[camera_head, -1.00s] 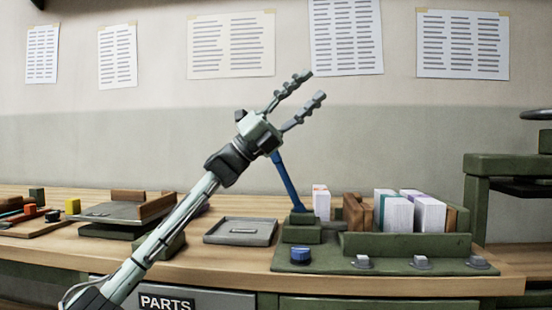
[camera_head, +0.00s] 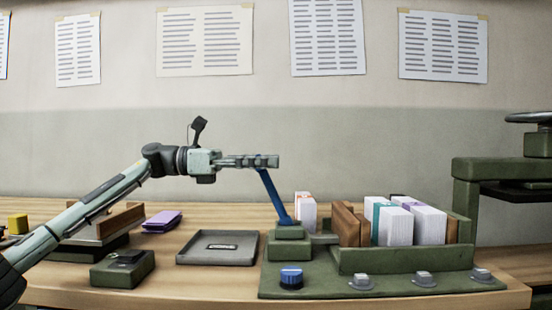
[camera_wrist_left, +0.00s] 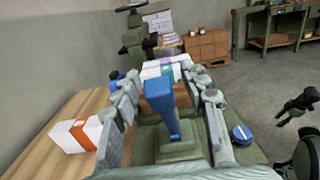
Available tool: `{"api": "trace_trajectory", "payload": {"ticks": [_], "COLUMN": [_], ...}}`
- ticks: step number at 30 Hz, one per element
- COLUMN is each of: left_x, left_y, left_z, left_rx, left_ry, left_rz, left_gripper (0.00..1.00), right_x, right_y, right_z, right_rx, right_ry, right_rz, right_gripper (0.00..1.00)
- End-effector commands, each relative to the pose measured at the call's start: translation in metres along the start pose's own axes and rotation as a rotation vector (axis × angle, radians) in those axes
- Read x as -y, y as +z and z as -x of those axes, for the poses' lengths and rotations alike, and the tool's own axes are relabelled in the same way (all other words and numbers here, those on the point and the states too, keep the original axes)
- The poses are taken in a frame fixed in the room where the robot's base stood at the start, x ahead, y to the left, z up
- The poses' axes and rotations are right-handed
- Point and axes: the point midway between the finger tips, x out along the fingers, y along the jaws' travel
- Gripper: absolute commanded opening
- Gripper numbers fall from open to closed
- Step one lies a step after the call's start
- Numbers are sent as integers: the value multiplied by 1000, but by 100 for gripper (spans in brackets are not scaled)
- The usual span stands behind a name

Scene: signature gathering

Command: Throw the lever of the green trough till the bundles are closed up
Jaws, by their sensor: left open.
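The green trough (camera_head: 405,262) stands on the bench and holds several white paper bundles (camera_head: 398,226) with coloured bands, between brown boards (camera_head: 345,223). A white bundle with an orange band (camera_head: 306,212) stands apart, left of the boards. The blue lever (camera_head: 273,196) rises from the trough's left end and leans left. My left gripper (camera_head: 262,161) is level at the lever's top, pointing right. In the left wrist view the lever (camera_wrist_left: 160,103) stands between the open fingers (camera_wrist_left: 160,80); contact is unclear. A dark shape at that view's right edge may be my right gripper (camera_wrist_left: 298,106).
A blue knob (camera_head: 291,277) and several grey buttons (camera_head: 361,282) line the trough's front. A grey tray (camera_head: 218,248), purple pad (camera_head: 162,221) and green box (camera_head: 122,268) lie left. A green press (camera_head: 500,180) stands at the right. Air above the trough is clear.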

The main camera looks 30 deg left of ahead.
Motion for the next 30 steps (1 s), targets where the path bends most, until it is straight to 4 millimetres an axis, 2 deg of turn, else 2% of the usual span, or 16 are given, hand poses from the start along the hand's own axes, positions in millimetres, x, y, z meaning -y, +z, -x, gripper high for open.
{"api": "trace_trajectory", "payload": {"ticks": [3, 6, 15, 25, 30], "left_x": [0, 0, 0, 0, 0], "left_y": [2, 1, 1, 1, 1], "left_z": [-15, -21, -23, -23, -23], "left_rx": [2, 2, 2, 2, 2], "left_ry": [-2, 0, 0, 0, 0], "left_rz": [0, 0, 1, 1, 1], "left_gripper": [43, 43, 42, 1, 0], "right_x": [1, 2, 2, 2, 2], "right_y": [0, 0, 0, 0, 0], "right_z": [-6, -9, -11, -11, -11], "right_rx": [2, 5, 5, 5, 5], "right_ry": [-4, -6, -7, -7, -6], "right_rz": [0, 0, 1, 1, 1], "right_gripper": [40, 40, 40, 40, 40]}}
